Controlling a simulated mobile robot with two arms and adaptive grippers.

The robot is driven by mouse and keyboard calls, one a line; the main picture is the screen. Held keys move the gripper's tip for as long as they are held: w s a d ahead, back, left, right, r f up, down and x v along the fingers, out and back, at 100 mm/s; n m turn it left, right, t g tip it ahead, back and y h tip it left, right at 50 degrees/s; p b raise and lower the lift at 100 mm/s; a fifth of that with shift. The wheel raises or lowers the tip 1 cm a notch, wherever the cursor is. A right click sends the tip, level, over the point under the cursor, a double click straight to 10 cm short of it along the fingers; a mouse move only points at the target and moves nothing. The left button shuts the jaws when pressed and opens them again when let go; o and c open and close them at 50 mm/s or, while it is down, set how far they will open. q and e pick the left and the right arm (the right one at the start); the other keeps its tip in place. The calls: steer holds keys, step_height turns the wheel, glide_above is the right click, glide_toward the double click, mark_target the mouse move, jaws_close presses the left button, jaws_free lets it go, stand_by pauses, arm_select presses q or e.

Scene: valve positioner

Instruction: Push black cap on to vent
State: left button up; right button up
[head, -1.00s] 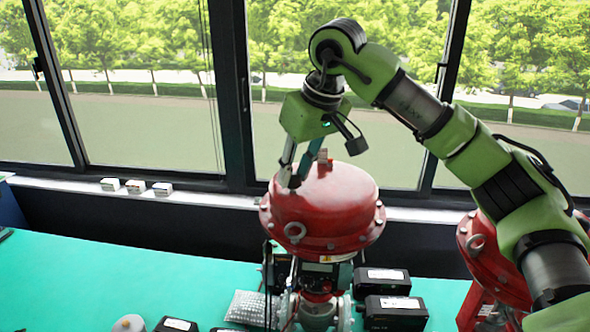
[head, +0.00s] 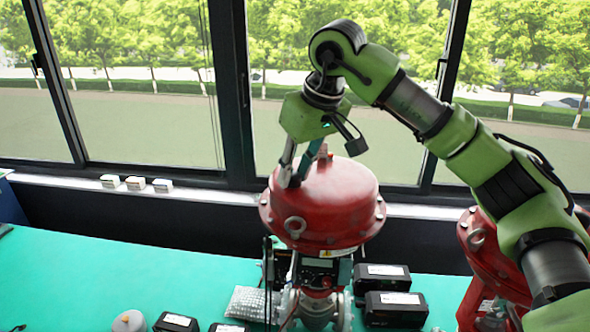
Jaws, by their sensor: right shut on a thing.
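The red domed actuator (head: 325,205) of the valve stands upright near the middle of the head view, with a lifting eye on its front rim. My right gripper (head: 289,183) points down at the left side of the dome top. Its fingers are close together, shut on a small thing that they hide. I cannot make out the black cap or the vent at the fingertips, nor whether the two touch. A small red piece (head: 323,152) shows behind the fingers on the dome. My left gripper is not in view.
The green table (head: 100,275) is clear at left. Black boxes (head: 394,306) stand right of the valve body (head: 318,300), with bubble wrap (head: 247,304) to its left. A second red actuator (head: 485,255) stands at right. Small white boxes (head: 135,183) lie on the sill.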

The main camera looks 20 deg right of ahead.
steer(key=o, duration=0.8)
steer(key=v, duration=1.2)
